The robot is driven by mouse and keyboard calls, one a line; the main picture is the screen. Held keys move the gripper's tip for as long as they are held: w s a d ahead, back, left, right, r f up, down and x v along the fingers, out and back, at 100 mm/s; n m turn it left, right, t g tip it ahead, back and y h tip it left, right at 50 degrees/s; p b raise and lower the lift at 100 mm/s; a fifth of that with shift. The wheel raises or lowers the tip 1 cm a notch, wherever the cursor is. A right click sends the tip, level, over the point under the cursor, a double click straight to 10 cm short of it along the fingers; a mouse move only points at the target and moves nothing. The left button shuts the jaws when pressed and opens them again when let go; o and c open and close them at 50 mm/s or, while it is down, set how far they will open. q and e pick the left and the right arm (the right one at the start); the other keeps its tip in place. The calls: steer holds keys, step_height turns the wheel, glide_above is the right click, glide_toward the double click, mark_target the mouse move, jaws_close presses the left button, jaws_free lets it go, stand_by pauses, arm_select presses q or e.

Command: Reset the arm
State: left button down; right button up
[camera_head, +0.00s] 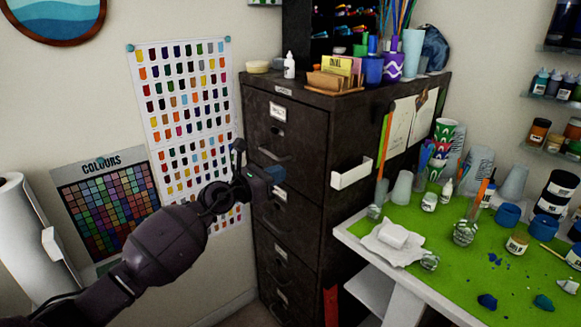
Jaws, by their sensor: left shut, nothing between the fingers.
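My left arm comes in from the lower left. Its gripper (268,174) is shut and empty, held up in front of the dark filing cabinet (290,235). The fingertips look small and dark blue against the drawer fronts, and I cannot tell how far they are from the cabinet. My right gripper is not in view.
A white table with a green mat (408,216) stands at the right, crowded with cups, jars and bottles. A white holder (351,174) sticks out from the cabinet's side. A white roll (30,240) stands at far left. Colour charts (183,100) hang behind my arm.

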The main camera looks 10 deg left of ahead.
arm_select(q)
step_height(320, 180, up, 6)
steer(key=s+a+n+t, duration=0.2)
steer(key=n+t, duration=0.3)
steer(key=n, duration=0.7)
steer(key=s+a+f+n+y, duration=0.3)
steer(key=s+f+n+y, duration=0.15)
steer(key=f+n, duration=0.4)
steer(key=s+a+f+n+y, duration=0.35)
steer(key=s+f+n, duration=0.2)
steer(key=n, duration=0.65)
steer(key=s+a+f+n+g+y, duration=0.2)
steer(key=s+f+n, duration=0.3)
steer(key=s+f, duration=0.6)
steer(key=s+a+f+n+g+y, duration=0.2)
steer(key=s+f+n+g, duration=0.3)
steer(key=s+f, duration=0.7)
steer(key=s, duration=0.4)
steer(key=shift+n, duration=0.35)
